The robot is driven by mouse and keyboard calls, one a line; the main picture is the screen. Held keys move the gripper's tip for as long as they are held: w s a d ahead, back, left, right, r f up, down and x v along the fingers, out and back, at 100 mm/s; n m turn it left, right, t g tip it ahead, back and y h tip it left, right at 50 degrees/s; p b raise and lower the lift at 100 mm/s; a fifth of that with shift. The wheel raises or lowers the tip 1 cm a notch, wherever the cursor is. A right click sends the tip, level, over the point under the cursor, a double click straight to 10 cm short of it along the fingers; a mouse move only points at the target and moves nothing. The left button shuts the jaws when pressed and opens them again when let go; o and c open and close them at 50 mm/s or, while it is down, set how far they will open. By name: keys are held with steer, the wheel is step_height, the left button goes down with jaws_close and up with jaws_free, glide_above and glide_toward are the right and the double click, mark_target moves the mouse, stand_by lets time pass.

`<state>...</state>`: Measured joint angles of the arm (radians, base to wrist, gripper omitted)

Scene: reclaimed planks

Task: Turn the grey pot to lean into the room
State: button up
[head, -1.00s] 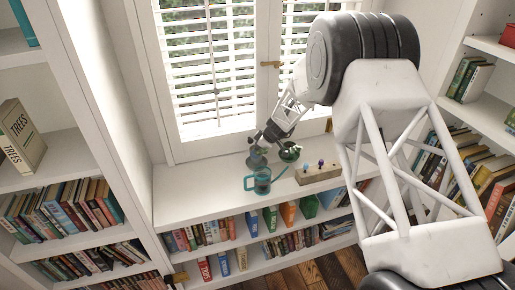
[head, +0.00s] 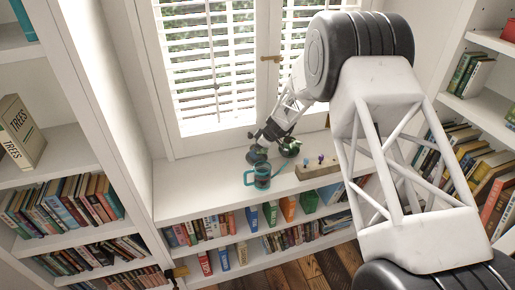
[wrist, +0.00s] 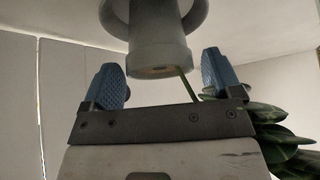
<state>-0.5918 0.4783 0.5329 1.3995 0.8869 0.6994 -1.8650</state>
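The grey pot (wrist: 158,45) fills the top middle of the wrist view, with a wider grey ring around its far end. My gripper (wrist: 163,78) is open; its two blue finger pads are on either side of the pot's near end, with a visible gap to each. A thin green stem and dark green leaves (wrist: 275,135) show at the right. In the head view my gripper (head: 259,148) is low over the white shelf top by the window, beside green foliage (head: 290,147). The pot is hard to make out there behind my gripper.
A teal watering can (head: 262,178) stands on the shelf top (head: 195,193) just in front of my gripper. The window blinds (head: 210,65) are behind. The shelf top is clear at the left.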

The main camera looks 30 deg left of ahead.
steer(key=shift+o, duration=0.4)
steer(key=shift+d, duration=0.1)
steer(key=v, duration=0.7)
steer(key=shift+r, duration=0.3)
steer(key=shift+d+r, duration=0.1)
steer(key=shift+d, duration=0.1)
